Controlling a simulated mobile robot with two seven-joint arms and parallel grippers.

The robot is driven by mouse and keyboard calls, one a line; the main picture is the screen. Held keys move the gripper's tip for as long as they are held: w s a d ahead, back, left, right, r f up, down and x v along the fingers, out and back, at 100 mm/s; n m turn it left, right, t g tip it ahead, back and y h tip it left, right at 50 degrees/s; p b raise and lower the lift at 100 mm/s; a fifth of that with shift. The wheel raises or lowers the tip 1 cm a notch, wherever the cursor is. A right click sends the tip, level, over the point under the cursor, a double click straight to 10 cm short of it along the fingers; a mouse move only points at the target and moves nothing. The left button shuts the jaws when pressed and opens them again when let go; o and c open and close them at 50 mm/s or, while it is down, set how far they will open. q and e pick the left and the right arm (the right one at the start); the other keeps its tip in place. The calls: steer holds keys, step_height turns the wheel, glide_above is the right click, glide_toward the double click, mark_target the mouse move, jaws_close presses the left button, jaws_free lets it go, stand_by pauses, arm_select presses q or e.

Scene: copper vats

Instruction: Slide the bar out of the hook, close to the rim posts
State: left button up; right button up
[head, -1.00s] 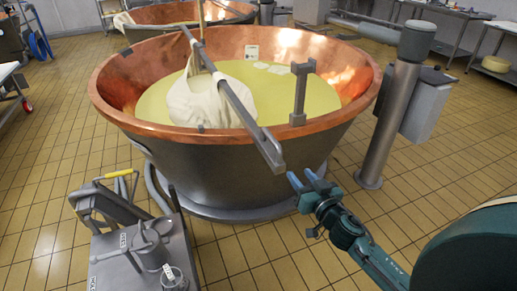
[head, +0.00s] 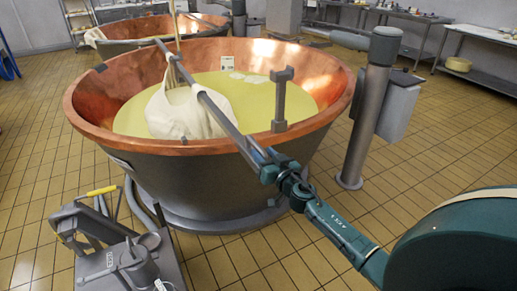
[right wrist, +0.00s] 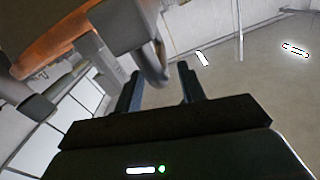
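The long grey bar (head: 221,117) slants over the copper vat (head: 190,147), its near end jutting past the front rim. A white cloth bundle (head: 185,112) hangs around it inside the vat. Near the bar's far part, a pale hanging strap or hook (head: 175,50) comes down from above; their exact contact is unclear. One grey rim post (head: 280,100) with a forked top stands right of the bar, apart from it. My right gripper (head: 264,163) is at the bar's near end. Its fingers, in the right wrist view (right wrist: 160,85), are spread apart. My left gripper is not in view.
A wheeled grey cart (head: 120,255) with a yellow handle stands at the front left. A thick grey column (head: 364,120) with a box stands right of the vat. A second copper vat (head: 140,30) is behind.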

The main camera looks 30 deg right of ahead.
mark_target(259, 149)
steer(key=shift+w, duration=1.95)
jaws_close()
